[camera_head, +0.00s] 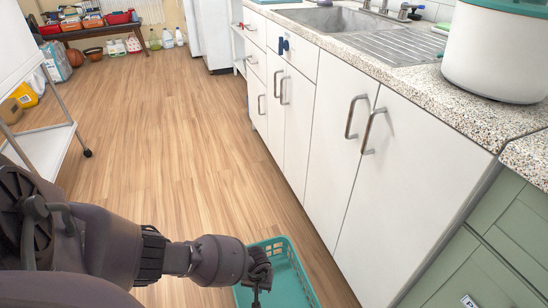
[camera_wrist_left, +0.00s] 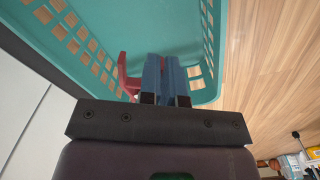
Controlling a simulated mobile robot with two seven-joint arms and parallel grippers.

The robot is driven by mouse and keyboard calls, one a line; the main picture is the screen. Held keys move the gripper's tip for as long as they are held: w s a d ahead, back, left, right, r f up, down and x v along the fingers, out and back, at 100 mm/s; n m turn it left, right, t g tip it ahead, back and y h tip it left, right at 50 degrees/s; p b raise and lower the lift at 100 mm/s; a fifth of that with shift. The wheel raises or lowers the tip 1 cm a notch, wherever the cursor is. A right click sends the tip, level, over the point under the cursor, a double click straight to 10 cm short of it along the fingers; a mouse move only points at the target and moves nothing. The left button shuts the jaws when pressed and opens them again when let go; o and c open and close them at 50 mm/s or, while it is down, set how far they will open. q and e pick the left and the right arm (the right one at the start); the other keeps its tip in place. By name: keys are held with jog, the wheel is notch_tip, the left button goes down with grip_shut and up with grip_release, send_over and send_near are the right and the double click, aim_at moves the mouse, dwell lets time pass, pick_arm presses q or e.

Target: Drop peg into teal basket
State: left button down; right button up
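The teal basket (camera_head: 290,278) stands on the floor at the bottom middle of the head view, and its perforated walls fill much of the left wrist view (camera_wrist_left: 215,40). My left gripper (camera_head: 260,272) is at the basket's left side, over its rim. In the left wrist view two blue bars (camera_wrist_left: 163,78) lie close together at the gripper (camera_wrist_left: 166,85), over the basket. A red piece (camera_wrist_left: 122,75), possibly the peg, shows just left of them, partly hidden. I cannot tell whether it is gripped or lies in the basket. My right gripper is not in view.
White cabinets (camera_head: 335,140) with a granite counter (camera_head: 420,82) stand close to the right of the basket. A white rack (camera_head: 45,150) is at the left. The wooden floor (camera_head: 165,130) between is clear.

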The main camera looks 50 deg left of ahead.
pick_arm(q)
jog(key=shift+f, duration=0.25)
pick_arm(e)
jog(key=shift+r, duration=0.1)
pick_arm(q)
jog(key=c, duration=1.2)
grip_release()
jog(key=shift+w+r, duration=0.15)
jog(key=shift+r, duration=0.25)
notch_tip(320, 180, up, 9)
jog(key=p, duration=0.4)
jog(key=shift+w+f, duration=0.15)
jog(key=shift+f, duration=0.05)
jog(key=shift+s+r+p, duration=0.25)
jog(key=shift+r+p, duration=0.15)
jog(key=shift+r, duration=0.3)
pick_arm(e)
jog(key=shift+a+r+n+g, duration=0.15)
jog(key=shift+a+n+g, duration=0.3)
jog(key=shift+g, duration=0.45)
